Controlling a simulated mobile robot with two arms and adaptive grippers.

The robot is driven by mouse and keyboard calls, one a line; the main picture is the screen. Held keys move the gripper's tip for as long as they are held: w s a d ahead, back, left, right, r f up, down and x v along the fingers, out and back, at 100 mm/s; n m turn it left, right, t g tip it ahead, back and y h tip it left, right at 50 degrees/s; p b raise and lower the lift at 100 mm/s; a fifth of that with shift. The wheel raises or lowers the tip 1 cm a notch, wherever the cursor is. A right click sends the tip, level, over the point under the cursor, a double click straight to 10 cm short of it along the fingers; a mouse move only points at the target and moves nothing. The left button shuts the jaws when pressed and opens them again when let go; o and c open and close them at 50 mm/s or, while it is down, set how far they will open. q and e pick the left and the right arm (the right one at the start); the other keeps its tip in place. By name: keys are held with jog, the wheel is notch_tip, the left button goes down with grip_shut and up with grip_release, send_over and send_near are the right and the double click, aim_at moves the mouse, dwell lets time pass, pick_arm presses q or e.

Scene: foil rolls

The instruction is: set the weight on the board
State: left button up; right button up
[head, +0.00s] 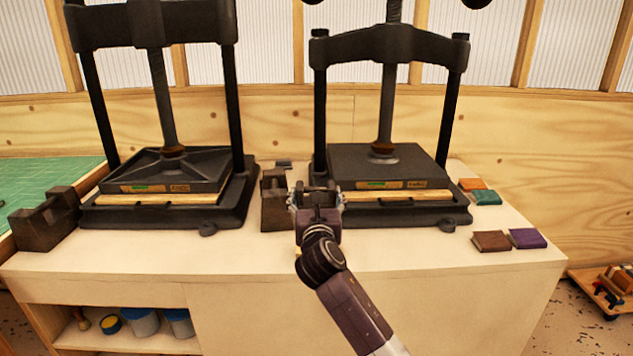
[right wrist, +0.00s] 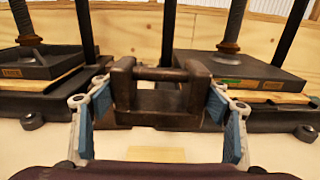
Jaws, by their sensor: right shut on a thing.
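A dark iron weight (right wrist: 160,108) with two posts and a crossbar sits between the blue pads of my right gripper (right wrist: 160,112) in the right wrist view. In the head view, this gripper (head: 318,198) is over the counter between the two presses and is shut on the weight, partly hiding it. A small pale wooden piece (right wrist: 156,155) lies below the weight in the right wrist view. I cannot tell whether it is the board. Pale wooden boards (head: 160,198) also show under the plates of the presses. My left gripper is out of view.
Two black presses (head: 232,110) (head: 455,115) stand on the pale counter (head: 420,252). A dark block (head: 273,205) is close left of my right gripper, and a similar one (head: 42,222) is at far left. Several small coloured blocks (head: 527,238) lie at right. The front counter is mostly clear.

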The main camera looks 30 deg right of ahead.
notch_tip(320, 180, down, 6)
jog(key=shift+r+b, duration=0.2)
jog(key=shift+b, duration=0.25)
jog(key=shift+f+b, duration=0.55)
jog(key=shift+f, duration=1.85)
jog(key=shift+f, duration=0.1)
jog(key=o, duration=1.8)
jog(key=shift+f, duration=0.3)
jog(key=shift+o, duration=1.4)
jog(key=shift+s+r, duration=0.1)
jog(key=shift+s, duration=0.05)
